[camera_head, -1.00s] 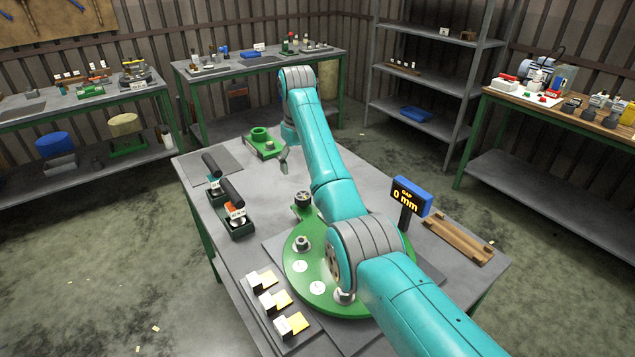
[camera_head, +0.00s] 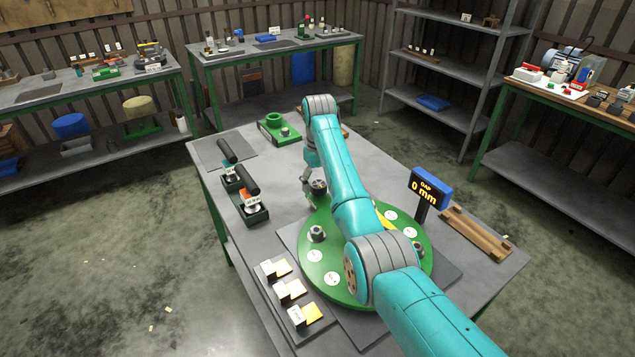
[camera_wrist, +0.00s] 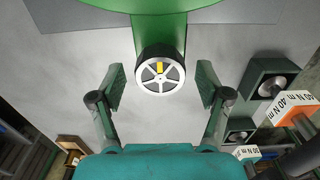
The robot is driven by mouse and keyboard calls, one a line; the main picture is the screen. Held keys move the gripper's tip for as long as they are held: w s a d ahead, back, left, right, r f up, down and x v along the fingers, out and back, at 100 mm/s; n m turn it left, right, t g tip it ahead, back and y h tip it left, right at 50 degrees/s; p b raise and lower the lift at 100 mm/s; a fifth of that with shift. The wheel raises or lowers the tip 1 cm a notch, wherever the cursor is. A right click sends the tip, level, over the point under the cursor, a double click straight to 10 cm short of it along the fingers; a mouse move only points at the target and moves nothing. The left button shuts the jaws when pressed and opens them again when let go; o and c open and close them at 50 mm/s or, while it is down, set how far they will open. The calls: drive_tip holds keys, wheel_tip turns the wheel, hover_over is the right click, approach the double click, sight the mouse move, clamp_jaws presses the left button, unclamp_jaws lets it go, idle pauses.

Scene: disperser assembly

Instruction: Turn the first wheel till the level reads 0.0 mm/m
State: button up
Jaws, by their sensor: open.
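A round spoked wheel (camera_head: 319,185) with a dark rim sits on a tab at the far edge of the green disc (camera_head: 318,268). In the wrist view the wheel (camera_wrist: 160,72) shows face-on, with a yellow mark near its middle. My gripper (camera_wrist: 160,85) is open, one finger on each side of the wheel, with visible space between them. In the head view my gripper (camera_head: 307,184) is just beside the wheel, partly hidden by my arm. A yellow piece (camera_head: 386,222) on the disc is mostly behind my arm. No level reading can be made out.
A blue display (camera_head: 431,187) reads "GAP 0 mm" at the disc's right. Two black-handled tools in dark green holders (camera_head: 252,212) stand left of the wheel. A green block (camera_head: 278,130) stands at the back. A wooden rack (camera_head: 475,233) lies at the right.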

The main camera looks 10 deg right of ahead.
drive_tip(key=shift+f, duration=0.1)
drive_tip(key=c, duration=1.2)
drive_tip(key=shift+o, duration=0.3)
drive_tip(key=shift+m, duration=0.3)
drive_tip(key=m, duration=0.9)
drive_tip(key=shift+m, duration=0.4)
drive_tip(key=m, duration=0.4)
drive_tip(key=shift+m, duration=0.3)
drive_tip(key=m, duration=0.4)
drive_tip(key=shift+m, duration=0.3)
